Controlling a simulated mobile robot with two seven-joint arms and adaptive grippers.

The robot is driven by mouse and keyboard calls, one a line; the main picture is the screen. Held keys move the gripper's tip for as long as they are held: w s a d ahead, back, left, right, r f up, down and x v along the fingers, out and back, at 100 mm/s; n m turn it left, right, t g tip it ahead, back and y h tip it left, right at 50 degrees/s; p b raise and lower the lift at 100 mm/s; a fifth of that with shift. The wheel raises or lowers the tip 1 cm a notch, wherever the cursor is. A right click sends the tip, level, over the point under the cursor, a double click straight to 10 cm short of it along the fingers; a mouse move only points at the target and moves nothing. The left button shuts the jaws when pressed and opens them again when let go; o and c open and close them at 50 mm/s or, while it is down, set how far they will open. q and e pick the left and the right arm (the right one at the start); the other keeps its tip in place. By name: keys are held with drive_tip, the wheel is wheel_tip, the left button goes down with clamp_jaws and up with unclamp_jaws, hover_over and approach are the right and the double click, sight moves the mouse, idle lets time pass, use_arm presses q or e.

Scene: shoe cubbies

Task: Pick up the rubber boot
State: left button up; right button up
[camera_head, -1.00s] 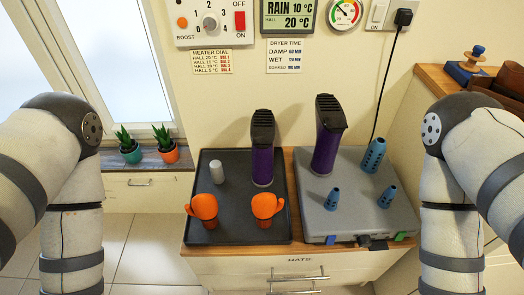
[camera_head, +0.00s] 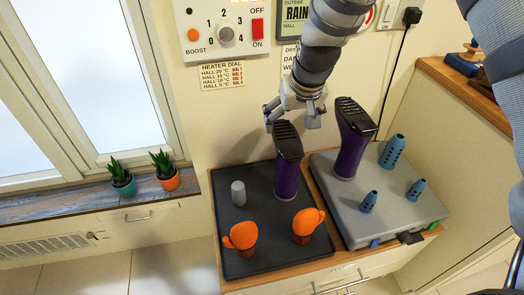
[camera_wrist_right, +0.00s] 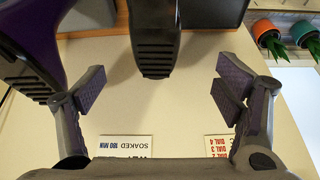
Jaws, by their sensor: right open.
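Two purple boots stand upside down with black ribbed soles up. One boot (camera_head: 288,178) stands on the dark tray; the other boot (camera_head: 352,155) stands on the grey box to its right. My right gripper (camera_head: 295,114) is open and empty, just above and behind the tray boot's sole. In the right wrist view, my right gripper's fingers (camera_wrist_right: 160,92) are spread wide, with the tray boot's sole (camera_wrist_right: 155,45) ahead between them and apart from both. The other boot (camera_wrist_right: 30,60) shows at the left there. My left gripper is not in view.
The dark tray (camera_head: 275,258) also holds two orange mittens (camera_head: 243,236) and a grey cylinder (camera_head: 238,193). The grey box (camera_head: 400,218) bears several blue perforated pegs (camera_head: 392,151). Two potted plants (camera_head: 164,172) stand on the sill. The wall behind carries a heater panel (camera_head: 223,30).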

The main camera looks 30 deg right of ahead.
sight(288, 140)
drive_tip(key=x, duration=0.3)
drive_tip(key=b+x, duration=0.1)
drive_tip(key=x, duration=0.7)
drive_tip(key=shift+s+d+f+b, duration=0.3)
drive_tip(key=shift+d+f+b, duration=0.05)
drive_tip(key=shift+f+b, duration=0.05)
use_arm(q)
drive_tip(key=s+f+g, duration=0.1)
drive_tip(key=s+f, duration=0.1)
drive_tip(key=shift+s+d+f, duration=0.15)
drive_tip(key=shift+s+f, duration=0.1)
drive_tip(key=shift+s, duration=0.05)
use_arm(e)
drive_tip(key=shift+r, duration=0.1)
drive_tip(key=shift+c, duration=0.3)
drive_tip(key=c, duration=1.5)
drive_tip(key=shift+o, duration=0.2)
